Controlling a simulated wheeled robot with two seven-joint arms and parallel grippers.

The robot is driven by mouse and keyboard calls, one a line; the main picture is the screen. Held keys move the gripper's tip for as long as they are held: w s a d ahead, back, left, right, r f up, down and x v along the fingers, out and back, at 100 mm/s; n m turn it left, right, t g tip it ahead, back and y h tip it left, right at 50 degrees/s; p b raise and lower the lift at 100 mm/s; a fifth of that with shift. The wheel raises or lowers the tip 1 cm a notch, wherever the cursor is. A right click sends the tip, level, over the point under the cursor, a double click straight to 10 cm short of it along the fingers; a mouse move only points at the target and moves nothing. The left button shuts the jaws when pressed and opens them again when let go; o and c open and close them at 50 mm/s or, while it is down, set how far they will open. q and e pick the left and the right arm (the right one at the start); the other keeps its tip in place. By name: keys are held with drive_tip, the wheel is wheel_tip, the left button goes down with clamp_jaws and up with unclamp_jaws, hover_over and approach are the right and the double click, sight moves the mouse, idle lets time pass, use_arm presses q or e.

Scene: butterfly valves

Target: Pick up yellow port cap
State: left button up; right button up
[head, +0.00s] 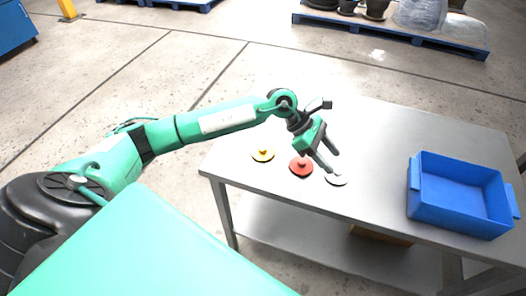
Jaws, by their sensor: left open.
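The yellow port cap (263,155) lies flat on the grey table (390,130) near its left edge, with a small knob on top. A red cap (301,167) lies to its right, and a white cap (337,179) lies further right. My left gripper (332,162) is open and empty, with its fingers pointing down over the area beside the red and white caps. It is to the right of the yellow cap and apart from it. One fingertip overlaps the white cap in the picture; I cannot tell whether they touch. My right gripper is not in view.
A blue bin (461,205) stands at the right end of the table and looks empty. The table's left and front edges are close to the caps. Loaded blue pallets (400,32) stand on the floor far behind. The table's middle and back are clear.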

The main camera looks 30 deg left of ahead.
use_arm(q)
drive_tip(key=w+a+m+y, duration=0.2)
drive_tip(key=a+y, duration=0.3)
drive_tip(key=a, duration=0.6)
drive_tip(key=g+y+p, duration=0.1)
drive_tip(key=y+p, duration=0.2)
drive_tip(key=y, duration=0.2)
hover_over(264, 148)
wheel_tip(264, 148, down, 7)
drive_tip(key=shift+r, duration=0.1)
wheel_tip(264, 148, down, 5)
drive_tip(key=shift+s+p, duration=0.1)
drive_tip(key=shift+p, duration=1.1)
drive_tip(key=shift+f, duration=0.35)
drive_tip(key=shift+c, duration=0.4)
